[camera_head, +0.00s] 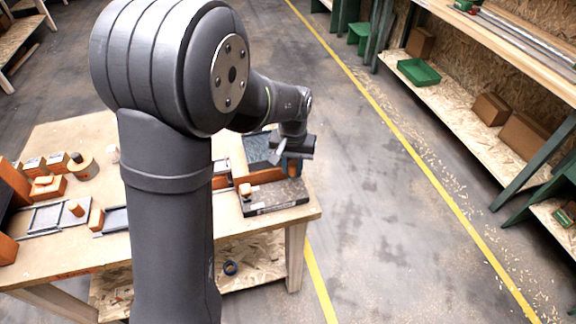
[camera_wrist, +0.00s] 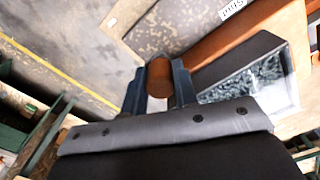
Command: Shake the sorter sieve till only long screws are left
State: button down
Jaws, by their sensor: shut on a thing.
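My gripper (camera_wrist: 159,82) is shut on an orange-brown round handle (camera_wrist: 160,70) in the wrist view, one dark finger on each side of it. To the right of the fingers is a dark-walled sieve (camera_wrist: 232,62) with many small grey screws (camera_wrist: 252,84) in it. The join between handle and sieve is hidden, and screw lengths are too small to tell. In the head view my gripper (camera_head: 291,160) is over the far right part of the workbench, beside the dark sieve (camera_head: 256,146), which is partly covered by my arm.
An orange wall (camera_wrist: 245,28) runs alongside the sieve. A dark flat tray (camera_head: 280,196) lies at the workbench's (camera_head: 70,140) right edge. Orange blocks (camera_head: 54,187) and metal rails (camera_head: 45,218) lie on the left. My arm hides the bench middle. Open floor lies to the right.

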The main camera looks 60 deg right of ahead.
jog(key=c, duration=1.1)
grip_release()
notch_tip(320, 180, up, 18)
jog(key=shift+f, duration=0.25)
